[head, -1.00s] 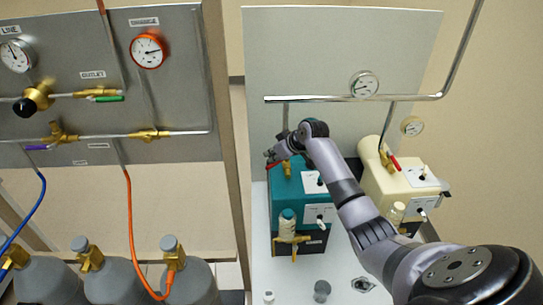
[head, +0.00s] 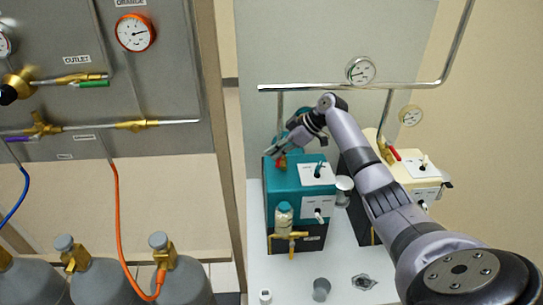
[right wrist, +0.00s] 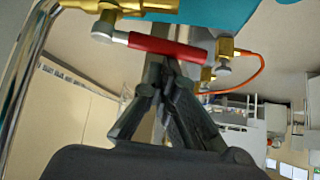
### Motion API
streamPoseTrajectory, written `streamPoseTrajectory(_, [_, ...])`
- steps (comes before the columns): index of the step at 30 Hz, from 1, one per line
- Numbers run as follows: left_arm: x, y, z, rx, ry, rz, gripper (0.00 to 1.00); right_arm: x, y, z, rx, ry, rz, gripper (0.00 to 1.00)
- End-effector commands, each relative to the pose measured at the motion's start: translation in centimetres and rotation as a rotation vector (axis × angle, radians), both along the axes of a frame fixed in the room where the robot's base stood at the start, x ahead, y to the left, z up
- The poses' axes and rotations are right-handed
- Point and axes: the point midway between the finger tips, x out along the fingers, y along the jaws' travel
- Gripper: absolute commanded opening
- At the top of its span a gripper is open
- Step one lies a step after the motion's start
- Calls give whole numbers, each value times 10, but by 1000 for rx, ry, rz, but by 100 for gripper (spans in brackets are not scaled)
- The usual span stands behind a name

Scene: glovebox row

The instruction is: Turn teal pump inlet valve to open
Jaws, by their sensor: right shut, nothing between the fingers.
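The teal pump (head: 283,182) stands on the white bench right of the gas panel. Its inlet valve has a red lever, of which a small part (head: 281,162) shows beside my right gripper (head: 272,151) at the pump's top. In the right wrist view, the red lever (right wrist: 168,47) lies nearly crosswise, joined at its left end to the brass valve body (right wrist: 105,22). My right gripper's fingers (right wrist: 160,66) are closed together and empty, right by the lever; I cannot tell whether they touch it. My left gripper is not in view.
A cream pump (head: 415,170) with its own red lever stands to the right, partly behind my right arm. A metal pipe (head: 320,87) with a gauge (head: 360,70) runs above both pumps. The gas panel (head: 170,85) and grey cylinders (head: 175,280) are at left.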

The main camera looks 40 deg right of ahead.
Motion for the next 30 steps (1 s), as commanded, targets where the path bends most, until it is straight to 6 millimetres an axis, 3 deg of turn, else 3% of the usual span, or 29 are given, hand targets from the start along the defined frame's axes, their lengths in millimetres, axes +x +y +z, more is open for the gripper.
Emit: streamPoseTrajectory(30, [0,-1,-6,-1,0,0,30,-11,-8,0,-1,1,-6,0])
